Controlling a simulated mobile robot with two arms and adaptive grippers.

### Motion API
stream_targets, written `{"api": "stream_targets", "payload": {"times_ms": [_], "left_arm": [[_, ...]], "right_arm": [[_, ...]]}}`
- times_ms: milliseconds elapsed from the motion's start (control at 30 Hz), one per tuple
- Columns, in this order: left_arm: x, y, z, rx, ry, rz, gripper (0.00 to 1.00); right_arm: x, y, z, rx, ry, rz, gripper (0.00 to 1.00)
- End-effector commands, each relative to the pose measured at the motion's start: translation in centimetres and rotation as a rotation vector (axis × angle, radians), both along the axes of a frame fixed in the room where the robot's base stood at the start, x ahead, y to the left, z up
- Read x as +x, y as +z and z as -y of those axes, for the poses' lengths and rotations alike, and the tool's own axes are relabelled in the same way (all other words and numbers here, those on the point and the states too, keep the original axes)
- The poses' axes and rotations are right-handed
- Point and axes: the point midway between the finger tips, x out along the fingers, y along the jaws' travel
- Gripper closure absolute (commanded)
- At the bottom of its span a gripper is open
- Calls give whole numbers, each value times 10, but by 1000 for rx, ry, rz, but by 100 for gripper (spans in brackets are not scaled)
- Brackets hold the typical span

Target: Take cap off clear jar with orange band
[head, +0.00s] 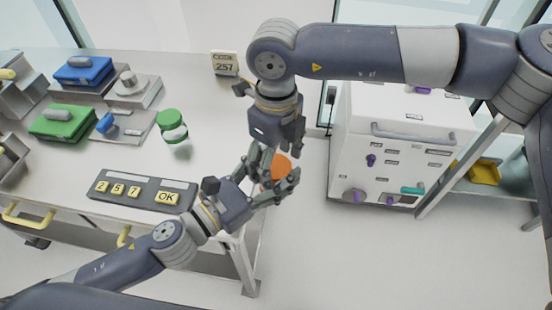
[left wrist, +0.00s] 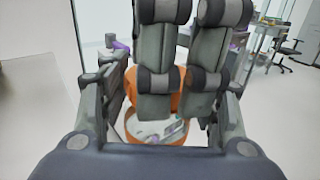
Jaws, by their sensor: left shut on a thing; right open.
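The clear jar with orange (head: 281,166) is held near the table's right end in the head view. Its orange top part shows between fingers; most of the rest is hidden. In the left wrist view, the orange part (left wrist: 128,128) and clear glass (left wrist: 155,128) show behind grey fingers. My left gripper (head: 272,180) reaches in from the lower left and is shut on the jar. My right gripper (head: 277,143) points down just above the jar, open. Whether its fingers touch the jar or cap cannot be told.
A jar with a green cap (head: 172,125) stands on the table (head: 195,82). A keypad (head: 140,190), a code sign (head: 225,63), and blue (head: 83,71) and green (head: 62,122) boxes are also there. A white cabinet (head: 390,150) stands right. Floor between is clear.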

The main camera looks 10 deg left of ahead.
Motion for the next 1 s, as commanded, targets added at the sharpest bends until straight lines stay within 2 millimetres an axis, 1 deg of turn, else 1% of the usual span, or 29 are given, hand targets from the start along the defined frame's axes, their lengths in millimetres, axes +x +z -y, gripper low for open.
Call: {"api": "stream_targets", "payload": {"times_ms": [300, 333, 367, 433, 733, 800, 867, 1000], "left_arm": [[0, 1, 0, -1, 0, 1, 100], [0, 1, 0, -1, 0, 1, 100], [0, 1, 0, -1, 0, 1, 100], [0, 1, 0, -1, 0, 1, 100], [0, 1, 0, -1, 0, 1, 100], [0, 1, 0, -1, 0, 1, 100], [0, 1, 0, -1, 0, 1, 100], [0, 1, 0, -1, 0, 1, 100]], "right_arm": [[1, 38, 0, 2, -1, 1, 29], [0, 40, 0, 2, -1, 1, 29], [0, 42, 0, 1, -1, 0, 32], [0, 45, 0, 1, -12, 0, 32], [-1, 72, -1, 2, -238, -3, 32], [0, 75, -1, 0, -274, -2, 32], [0, 73, 0, -1, -291, -3, 32], [-1, 57, 0, -2, -297, -3, 32]]}}
